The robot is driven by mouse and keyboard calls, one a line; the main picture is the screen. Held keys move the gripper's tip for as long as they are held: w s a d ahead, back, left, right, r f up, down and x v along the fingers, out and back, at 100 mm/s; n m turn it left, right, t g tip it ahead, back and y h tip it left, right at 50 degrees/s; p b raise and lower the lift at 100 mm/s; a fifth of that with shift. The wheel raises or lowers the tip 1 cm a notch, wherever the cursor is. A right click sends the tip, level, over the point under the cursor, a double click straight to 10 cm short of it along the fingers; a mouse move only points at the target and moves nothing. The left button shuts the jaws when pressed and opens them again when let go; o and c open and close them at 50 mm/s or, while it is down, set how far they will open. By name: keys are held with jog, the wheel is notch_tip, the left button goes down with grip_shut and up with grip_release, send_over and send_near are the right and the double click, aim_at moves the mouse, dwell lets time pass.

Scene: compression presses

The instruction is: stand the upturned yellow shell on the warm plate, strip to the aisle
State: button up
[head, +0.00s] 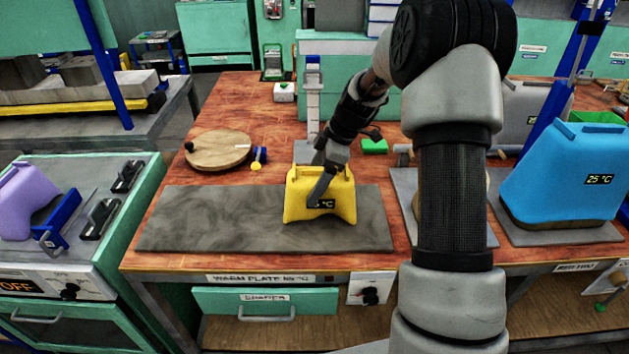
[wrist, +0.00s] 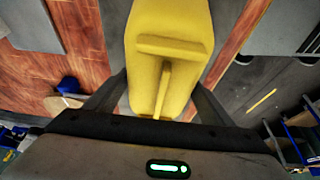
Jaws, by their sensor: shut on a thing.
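My gripper (head: 322,188) reaches down from above and is shut on the shell. In the wrist view the shell (wrist: 168,40) sits between the two fingers, its ridged handle toward the camera. I cannot tell whether the shell's base touches the plate or is slightly above it.
A round wooden board (head: 217,149) and a small blue and yellow item (head: 259,157) lie behind the plate. A blue shell (head: 565,170) stands on the right, and a purple shell (head: 25,200) on the left machine. The plate is bare on both sides of the yellow shell.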

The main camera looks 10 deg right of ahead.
jog(key=shift+f, duration=0.1)
jog(key=o, duration=1.7)
jog(key=p+v, duration=0.1)
jog(key=v, duration=1.6)
jog(key=shift+r, duration=0.25)
